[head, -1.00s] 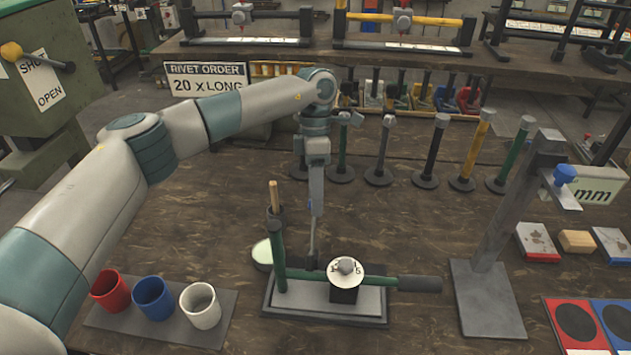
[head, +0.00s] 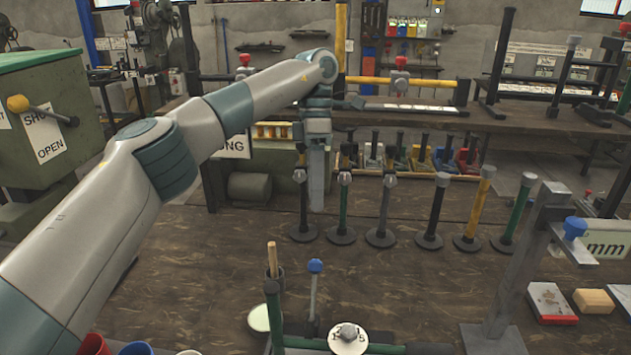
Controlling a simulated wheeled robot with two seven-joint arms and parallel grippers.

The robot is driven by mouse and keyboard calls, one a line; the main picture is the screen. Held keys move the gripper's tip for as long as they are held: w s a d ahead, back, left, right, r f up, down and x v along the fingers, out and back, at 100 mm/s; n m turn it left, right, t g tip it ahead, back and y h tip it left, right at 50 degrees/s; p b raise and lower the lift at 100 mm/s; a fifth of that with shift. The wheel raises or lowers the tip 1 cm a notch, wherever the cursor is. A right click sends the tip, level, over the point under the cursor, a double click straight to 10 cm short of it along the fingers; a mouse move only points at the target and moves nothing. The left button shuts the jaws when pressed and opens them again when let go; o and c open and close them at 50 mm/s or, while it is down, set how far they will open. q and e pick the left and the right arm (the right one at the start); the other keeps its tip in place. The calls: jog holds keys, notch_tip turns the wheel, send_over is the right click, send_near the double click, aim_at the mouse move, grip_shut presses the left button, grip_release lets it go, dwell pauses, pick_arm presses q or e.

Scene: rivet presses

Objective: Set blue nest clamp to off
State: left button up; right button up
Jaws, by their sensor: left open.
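A lever with a blue knob (head: 315,266) stands nearly upright beside the green-handled press (head: 273,315) at the lower middle; I take it for the blue nest clamp. Its lower end is near the bottom of the picture, and I cannot read any on or off mark. The press has a white numbered dial (head: 348,337) on top. My left gripper (head: 316,207) is open, points down and appears above and apart from the blue knob. No object shows in it. My right gripper is out of view.
A row of upright posts (head: 382,215) stands behind the press. A grey stand with a blue knob (head: 575,228) is at the right. Red (head: 92,345), blue (head: 136,349) and white cups are cut off at the lower left. The table between the press and posts is clear.

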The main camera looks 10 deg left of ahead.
pick_arm(q)
jog(key=shift+v, duration=1.4)
jog(key=shift+c, duration=0.6)
grip_shut()
jog(key=s+d+n+t+y, duration=0.1)
jog(key=s+d+n+t, duration=0.1)
jog(key=s+n, duration=0.8)
jog(key=shift+d+n+t, duration=0.4)
jog(key=shift+n+t, duration=0.3)
jog(key=shift+n, duration=2.2)
jog(key=shift+s, duration=0.1)
